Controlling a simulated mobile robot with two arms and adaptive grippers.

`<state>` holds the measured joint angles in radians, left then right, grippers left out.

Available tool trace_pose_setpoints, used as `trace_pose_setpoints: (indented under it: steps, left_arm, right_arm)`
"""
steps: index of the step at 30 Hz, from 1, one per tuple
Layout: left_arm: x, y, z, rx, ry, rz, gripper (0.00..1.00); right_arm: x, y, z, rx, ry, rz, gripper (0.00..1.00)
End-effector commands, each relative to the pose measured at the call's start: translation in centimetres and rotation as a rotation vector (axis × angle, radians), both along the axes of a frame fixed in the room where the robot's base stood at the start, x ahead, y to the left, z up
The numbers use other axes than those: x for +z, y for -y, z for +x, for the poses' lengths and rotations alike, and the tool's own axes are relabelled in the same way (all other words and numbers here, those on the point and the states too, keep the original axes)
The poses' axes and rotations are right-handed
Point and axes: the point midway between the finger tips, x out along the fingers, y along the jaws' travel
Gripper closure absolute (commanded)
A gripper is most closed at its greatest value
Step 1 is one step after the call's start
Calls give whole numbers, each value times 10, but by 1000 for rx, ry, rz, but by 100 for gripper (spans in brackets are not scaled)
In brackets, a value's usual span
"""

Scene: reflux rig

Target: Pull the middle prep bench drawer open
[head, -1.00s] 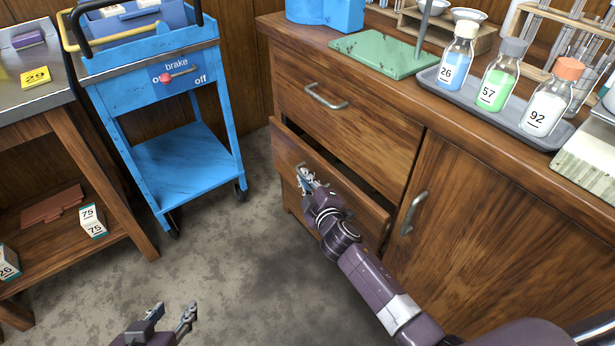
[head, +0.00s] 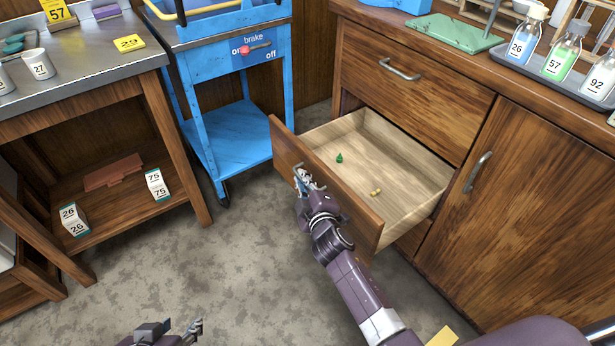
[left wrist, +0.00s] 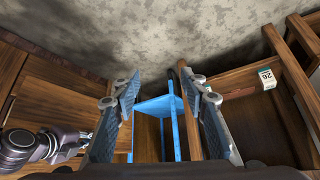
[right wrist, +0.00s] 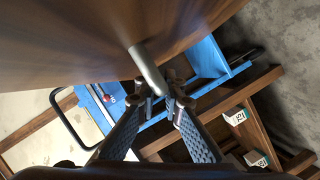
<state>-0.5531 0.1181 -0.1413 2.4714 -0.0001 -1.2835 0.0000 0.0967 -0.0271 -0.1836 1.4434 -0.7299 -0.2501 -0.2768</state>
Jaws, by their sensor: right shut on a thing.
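The middle prep bench drawer (head: 335,195) stands well open in the head view, its pale inside showing a small green piece (head: 339,158) and small yellow pieces (head: 376,192). My right gripper (head: 303,182) is at the drawer's front, shut on the metal bar handle (right wrist: 148,68), which shows between its fingers in the right wrist view. My left gripper (head: 175,330) is low at the bottom edge of the head view, away from the bench. In the left wrist view its fingers (left wrist: 163,100) are spread wide with nothing between them.
A blue cart (head: 235,130) with a brake knob stands left of the drawer. A side table (head: 90,90) with boxes on its shelf is further left. The upper drawer (head: 410,85) and cupboard door (head: 515,200) are shut. The floor in front is clear.

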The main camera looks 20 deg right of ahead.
Motion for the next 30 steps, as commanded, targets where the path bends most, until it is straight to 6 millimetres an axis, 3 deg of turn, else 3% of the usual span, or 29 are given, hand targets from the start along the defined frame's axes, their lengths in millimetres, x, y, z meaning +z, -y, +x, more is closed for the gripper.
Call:
trace_pose_setpoints:
  steps: [7,20,21,23,30]
  left_arm:
    - [5,4,10,-4,47,-11,60]
    - [7,5,12,-5,55,-13,60]
    - [7,5,12,-5,55,-13,60]
    - [7,5,12,-5,56,-13,60]
    - [7,5,13,-5,56,-13,60]
  right_arm:
    - [-2,-13,-6,-2,-4,-1,100]
    - [-2,-15,-7,-2,-4,-1,100]
    - [-2,-15,-7,-2,-4,-1,91]
    - [-2,-15,-7,-2,-4,-1,84]
    - [-1,-15,-6,-1,-2,0,84]
